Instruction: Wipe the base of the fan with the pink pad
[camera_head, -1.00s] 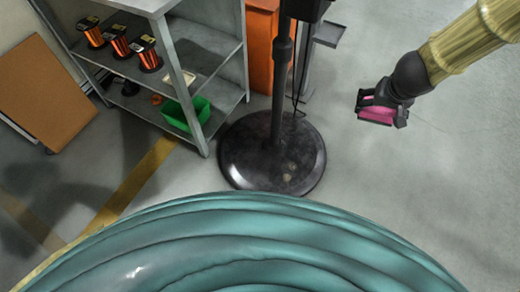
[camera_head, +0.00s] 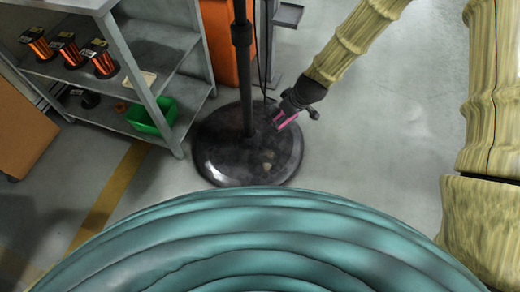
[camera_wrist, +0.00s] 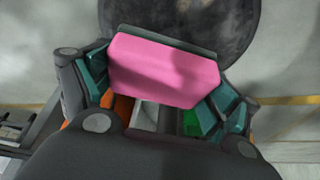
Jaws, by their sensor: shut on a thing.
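The fan's round dark base (camera_head: 225,165) stands on the floor with a pole (camera_head: 243,85) rising from it. The base has lighter smudges on its top. My gripper (camera_head: 284,118) is at the right side of the base, over its edge as seen from the head. It is shut on the pink pad (camera_head: 287,122), which also fills the middle of the wrist view (camera_wrist: 165,70) between the finger pads. In the wrist view the dark base (camera_wrist: 185,22) lies behind the pad. I cannot tell whether the pad touches the base.
A grey shelf (camera_head: 168,68) at the left holds several copper-coloured spools (camera_head: 66,50) and a green bin (camera_head: 152,117). An orange cabinet (camera_head: 216,45) stands behind the pole. A cable hangs beside the pole. Floor to the right is clear.

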